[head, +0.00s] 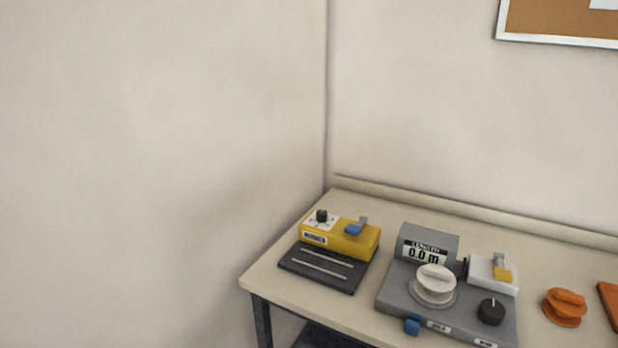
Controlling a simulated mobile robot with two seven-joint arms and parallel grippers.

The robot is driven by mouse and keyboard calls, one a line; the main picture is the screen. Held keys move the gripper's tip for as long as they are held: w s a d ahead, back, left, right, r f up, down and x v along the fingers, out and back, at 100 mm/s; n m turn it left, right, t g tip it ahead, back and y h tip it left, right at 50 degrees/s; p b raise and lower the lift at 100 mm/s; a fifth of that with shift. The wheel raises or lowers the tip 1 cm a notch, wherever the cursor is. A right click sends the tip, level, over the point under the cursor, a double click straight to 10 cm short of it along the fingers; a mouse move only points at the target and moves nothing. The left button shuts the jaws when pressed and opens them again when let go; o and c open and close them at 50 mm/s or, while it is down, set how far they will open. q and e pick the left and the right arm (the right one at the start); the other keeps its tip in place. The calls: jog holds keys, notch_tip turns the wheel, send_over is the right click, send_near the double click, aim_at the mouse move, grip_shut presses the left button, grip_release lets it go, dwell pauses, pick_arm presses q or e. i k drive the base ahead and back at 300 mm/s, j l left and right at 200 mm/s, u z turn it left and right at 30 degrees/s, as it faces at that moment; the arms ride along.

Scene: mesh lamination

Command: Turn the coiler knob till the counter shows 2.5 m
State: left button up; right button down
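A grey machine (390,297) stands on the table at the lower right. Its raised counter (423,254) is headed LENGTH and reads 0.0 m. A large white knob with a raised grip bar (435,279) sits on a round base in front of the counter. A smaller black knob (491,312) with a pale pointer mark is to its right. The labels on the machine's front are too small to read surely, so I cannot tell by name which knob is the coiler knob. Neither of my grippers is in view, and nothing touches the knobs.
A yellow device with a blue lever (343,239) and a dark slotted plate (323,267) are left of the machine. A white box with a yellow lever (493,273), a blue button (412,326) and an orange knob (565,307) are nearby. Walls close off the table's back.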

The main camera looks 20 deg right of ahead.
aim_at(492, 312)
jog(key=z, duration=1.85)
